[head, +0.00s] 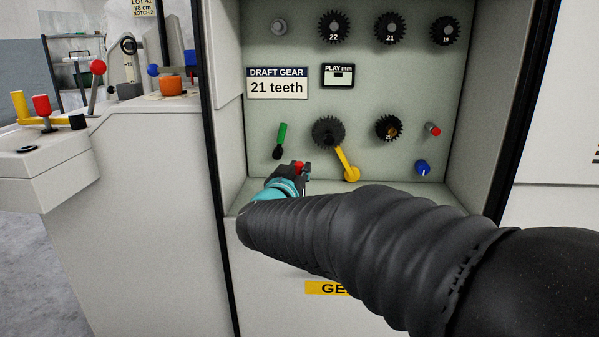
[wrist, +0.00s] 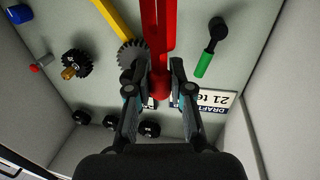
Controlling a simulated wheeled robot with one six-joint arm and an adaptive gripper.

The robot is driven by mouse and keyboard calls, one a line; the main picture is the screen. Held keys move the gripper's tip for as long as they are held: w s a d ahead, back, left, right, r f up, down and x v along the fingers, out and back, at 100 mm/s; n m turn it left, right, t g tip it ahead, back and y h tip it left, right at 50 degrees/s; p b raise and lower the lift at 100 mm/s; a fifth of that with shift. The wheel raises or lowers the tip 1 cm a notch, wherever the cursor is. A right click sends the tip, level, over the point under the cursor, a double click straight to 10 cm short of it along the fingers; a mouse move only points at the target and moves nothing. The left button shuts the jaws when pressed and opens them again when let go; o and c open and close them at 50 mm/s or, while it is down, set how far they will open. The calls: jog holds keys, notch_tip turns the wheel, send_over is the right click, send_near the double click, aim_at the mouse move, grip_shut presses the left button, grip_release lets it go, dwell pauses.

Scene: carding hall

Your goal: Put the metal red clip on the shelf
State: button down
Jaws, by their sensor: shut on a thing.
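The red clip (wrist: 158,40) is between the fingers of my gripper (wrist: 160,88) in the wrist view, its long red arms reaching away from them. My gripper (head: 300,174) is shut on it in front of the open gear compartment in the head view, where only a small red part of the clip (head: 298,166) shows. My black sleeved arm hides much of the compartment's lower front. A pale ledge (head: 415,192) forms the compartment's floor, below and right of my gripper. I cannot tell whether this ledge is the named shelf.
Inside the compartment are a green-handled lever (head: 282,135), a yellow crank arm (head: 346,160), a dark toothed gear (head: 328,132), a brass-centred gear (head: 389,128), a red knob (head: 434,130) and a blue knob (head: 422,167). Numbered gears (head: 390,28) hang above. A lever console (head: 130,130) stands left.

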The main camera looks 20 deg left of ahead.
jog(key=shift+f, duration=0.15)
jog(key=c, duration=1)
grip_release()
jog(key=shift+c, duration=0.2)
jog(key=shift+s, duration=0.25)
jog(key=s+p, duration=0.1)
jog(key=s, duration=1)
jog(key=shift+s+d, duration=0.25)
jog(key=shift+s, duration=0.05)
